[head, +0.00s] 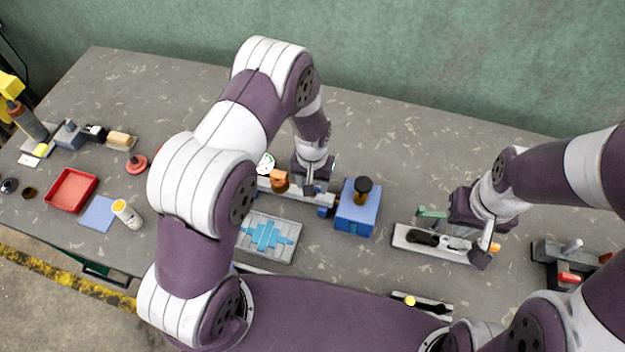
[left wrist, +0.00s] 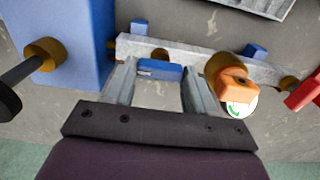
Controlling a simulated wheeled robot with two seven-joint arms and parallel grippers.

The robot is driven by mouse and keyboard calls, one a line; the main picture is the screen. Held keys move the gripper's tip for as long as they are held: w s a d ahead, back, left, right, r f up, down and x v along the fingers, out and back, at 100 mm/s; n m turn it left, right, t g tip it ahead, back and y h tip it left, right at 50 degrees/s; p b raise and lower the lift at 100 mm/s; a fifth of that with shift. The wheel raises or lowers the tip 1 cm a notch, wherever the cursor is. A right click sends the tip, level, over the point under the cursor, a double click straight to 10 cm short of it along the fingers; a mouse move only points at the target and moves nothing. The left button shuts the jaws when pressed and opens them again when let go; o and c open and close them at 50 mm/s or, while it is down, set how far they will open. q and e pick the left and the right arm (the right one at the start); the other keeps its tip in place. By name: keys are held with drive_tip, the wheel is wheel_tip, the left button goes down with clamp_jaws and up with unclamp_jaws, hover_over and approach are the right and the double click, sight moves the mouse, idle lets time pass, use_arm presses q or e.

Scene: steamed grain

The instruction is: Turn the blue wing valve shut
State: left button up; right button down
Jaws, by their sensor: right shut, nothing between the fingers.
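The blue wing valve (left wrist: 160,71) sits on a pale bar-shaped pipe fixture (left wrist: 195,62) in the left wrist view. Its wing lies crosswise between the fingertips of my left gripper (left wrist: 160,80). The fingers stand apart, one at each end of the wing; whether they touch it I cannot tell. In the head view my left gripper (head: 313,188) points down at the fixture beside the blue box, and its fingertips are partly hidden. My right gripper (head: 485,252) is shut and empty, low over a grey tray (head: 408,240) on the right.
The blue box (head: 357,209) with a black-handled brass knob (left wrist: 20,82) adjoins the fixture. An orange valve (left wrist: 232,88) and a red handle (left wrist: 305,92) are along the bar. A panel with blue tiles (head: 281,255) lies in front. A red tray (head: 70,191) is far left.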

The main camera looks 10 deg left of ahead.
use_arm(q)
drive_tip(key=c, duration=0.3)
drive_tip(key=n+b, duration=0.1)
drive_tip(key=n, duration=0.3)
drive_tip(key=n+b, duration=0.1)
drive_tip(key=n, duration=0.3)
drive_tip(key=shift+n+b, duration=0.3)
drive_tip(key=n+b, duration=0.1)
drive_tip(key=n, duration=0.3)
drive_tip(key=shift+n, duration=0.3)
drive_tip(key=n, duration=0.4)
drive_tip(key=shift+r+n, duration=0.1)
drive_tip(key=shift+n, duration=0.2)
drive_tip(key=shift+b, duration=0.3)
